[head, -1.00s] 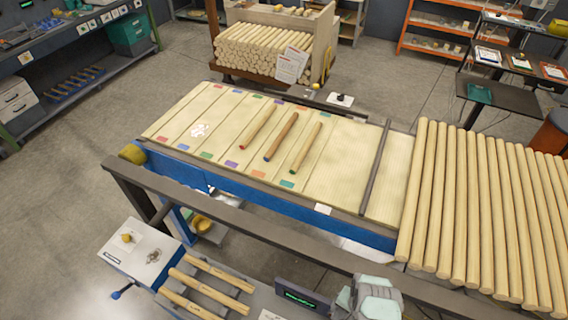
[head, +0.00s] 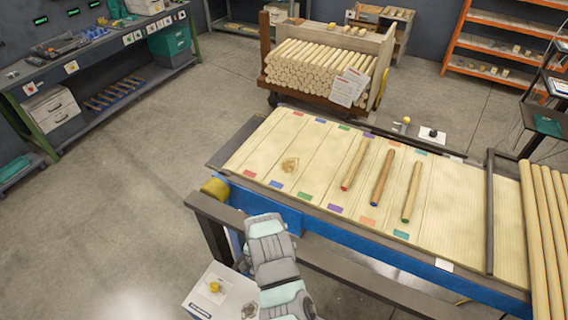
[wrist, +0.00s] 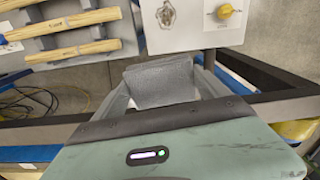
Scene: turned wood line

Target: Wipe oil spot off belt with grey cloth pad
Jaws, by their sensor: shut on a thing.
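The oil spot (head: 289,165) is a small brownish smear on the left part of the pale, ribbed belt (head: 450,210), left of three turned spindles. The grey cloth pad (wrist: 160,84) shows in the wrist view. My gripper (wrist: 162,88) is shut on it, with a finger on each side. In the head view my arm reaches up at the belt's near side, below and left of the oil spot. My fingers and the pad cannot be made out in that view. The pad's underside is hidden.
Three spindles (head: 381,177) with coloured ends lie on the belt among coloured edge tags. A dark rail (head: 205,207) runs along the near side, with a yellow roller end (head: 215,188). A white box with a yellow knob (wrist: 226,11) stands close to my gripper. Pale rods lie at right.

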